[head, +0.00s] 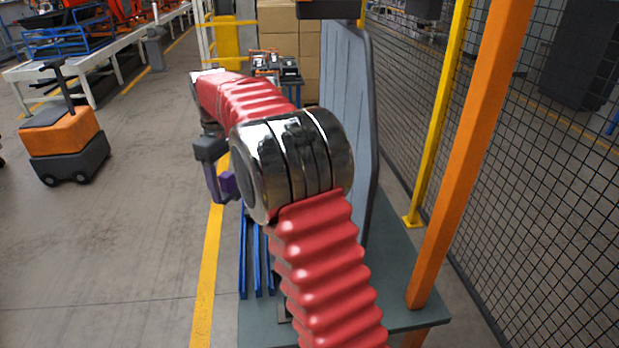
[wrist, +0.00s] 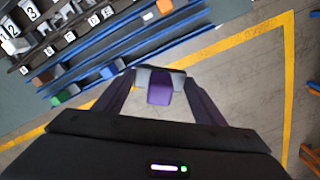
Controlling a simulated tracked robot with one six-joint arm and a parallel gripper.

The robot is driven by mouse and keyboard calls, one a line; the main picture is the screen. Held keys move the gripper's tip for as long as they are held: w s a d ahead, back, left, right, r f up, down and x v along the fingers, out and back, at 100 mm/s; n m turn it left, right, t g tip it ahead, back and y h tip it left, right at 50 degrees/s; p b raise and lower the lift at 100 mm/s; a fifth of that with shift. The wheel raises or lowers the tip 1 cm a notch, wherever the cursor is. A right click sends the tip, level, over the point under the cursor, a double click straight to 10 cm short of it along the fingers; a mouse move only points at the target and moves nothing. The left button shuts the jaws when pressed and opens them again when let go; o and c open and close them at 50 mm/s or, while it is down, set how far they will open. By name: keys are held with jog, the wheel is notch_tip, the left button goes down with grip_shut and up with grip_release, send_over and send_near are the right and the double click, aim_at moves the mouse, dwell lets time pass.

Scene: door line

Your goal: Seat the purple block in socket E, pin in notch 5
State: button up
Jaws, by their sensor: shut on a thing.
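The purple block (wrist: 160,92) is between the fingertips of my gripper (wrist: 160,77) in the wrist view. My gripper is shut on it, and grey floor shows beyond. In the head view the purple block (head: 229,184) hangs at my gripper (head: 221,190), left of the big chrome joint, above the floor by the yellow line. The rack with numbered and small white tags (wrist: 48,40) is at the upper left of the wrist view, apart from the block. I cannot pick out socket E or notch 5.
Blue rails (wrist: 130,62) carry a green block (wrist: 62,97), a brown block (wrist: 43,78), a blue block (wrist: 109,71) and an orange block (wrist: 165,6). An orange post (head: 470,150) and mesh fence (head: 545,170) stand right. Open floor (head: 110,250) lies left.

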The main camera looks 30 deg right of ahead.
jog(key=s+d+f+n, duration=0.2)
jog(key=d+n, duration=0.1)
jog(key=d, duration=0.7)
jog(key=s+d+f+n, duration=0.2)
jog(key=d+n, duration=0.2)
jog(key=d, duration=0.7)
jog(key=shift+s+f, duration=0.15)
jog(key=shift+f, duration=0.2)
jog(key=shift+d, duration=0.1)
notch_tip(320, 180, down, 6)
jog(key=shift+f, duration=0.25)
jog(key=shift+r, duration=0.1)
